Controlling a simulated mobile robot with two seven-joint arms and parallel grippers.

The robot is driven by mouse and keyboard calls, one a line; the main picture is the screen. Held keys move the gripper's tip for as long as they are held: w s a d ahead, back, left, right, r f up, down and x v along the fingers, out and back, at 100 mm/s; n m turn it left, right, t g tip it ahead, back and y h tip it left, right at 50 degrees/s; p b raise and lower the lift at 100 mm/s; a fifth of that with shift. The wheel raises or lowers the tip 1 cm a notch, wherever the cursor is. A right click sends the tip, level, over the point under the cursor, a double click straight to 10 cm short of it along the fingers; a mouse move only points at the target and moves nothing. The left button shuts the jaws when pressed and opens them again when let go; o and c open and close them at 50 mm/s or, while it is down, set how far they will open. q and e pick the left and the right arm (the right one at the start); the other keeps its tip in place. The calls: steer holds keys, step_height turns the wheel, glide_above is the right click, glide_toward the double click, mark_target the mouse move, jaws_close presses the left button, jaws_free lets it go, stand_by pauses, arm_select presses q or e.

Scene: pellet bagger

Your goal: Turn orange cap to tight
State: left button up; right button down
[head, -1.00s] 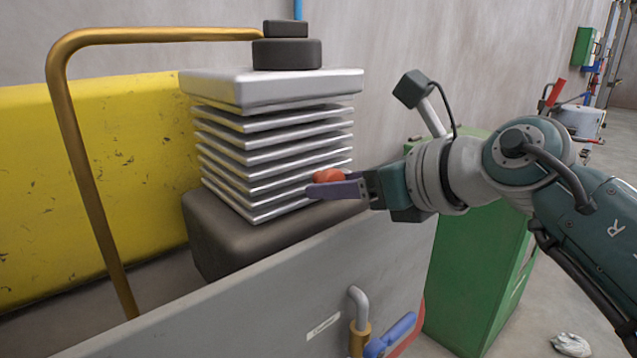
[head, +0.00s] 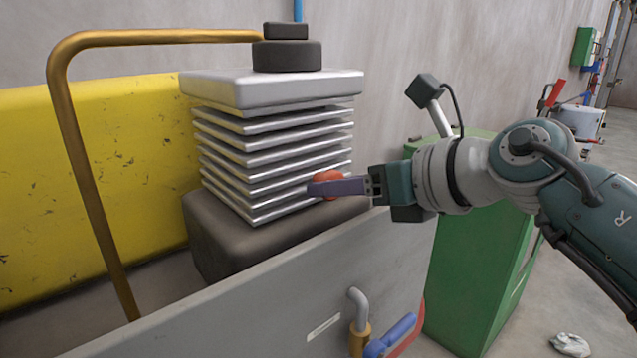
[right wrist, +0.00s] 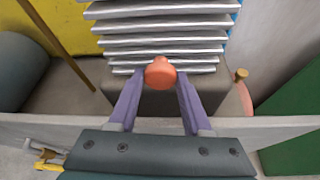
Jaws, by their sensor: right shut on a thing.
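The orange cap (head: 328,184) sits low at the front of the finned metal block (head: 275,150), partly hidden in the head view by a purple finger. In the right wrist view the orange cap (right wrist: 160,73) lies between the two finger ends. My right gripper (head: 325,186) comes in from the right and is shut on the cap; its purple fingers also show in the right wrist view (right wrist: 158,85). My left gripper is in neither view.
A grey panel (head: 260,312) runs in front of the block, with a pipe and a blue-handled valve (head: 392,335) on it. A copper pipe (head: 92,200) and a yellow wall panel (head: 35,180) stand to the left. A green cabinet (head: 470,275) stands at the right.

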steer(key=shift+d+m+g+y+b, duration=0.1)
steer(key=shift+m+g+y+b, duration=0.3)
steer(key=shift+m, duration=0.45)
steer(key=shift+d+m+g+y+b, duration=0.1)
steer(key=shift+m+y+b, duration=0.2)
steer(key=shift+m+y, duration=0.45)
steer(key=shift+a, duration=0.1)
steer(key=shift+c, duration=1.7)
jaws_free()
steer(key=p+v, duration=0.1)
steer(key=v, duration=0.9)
steer(key=shift+p, duration=0.4)
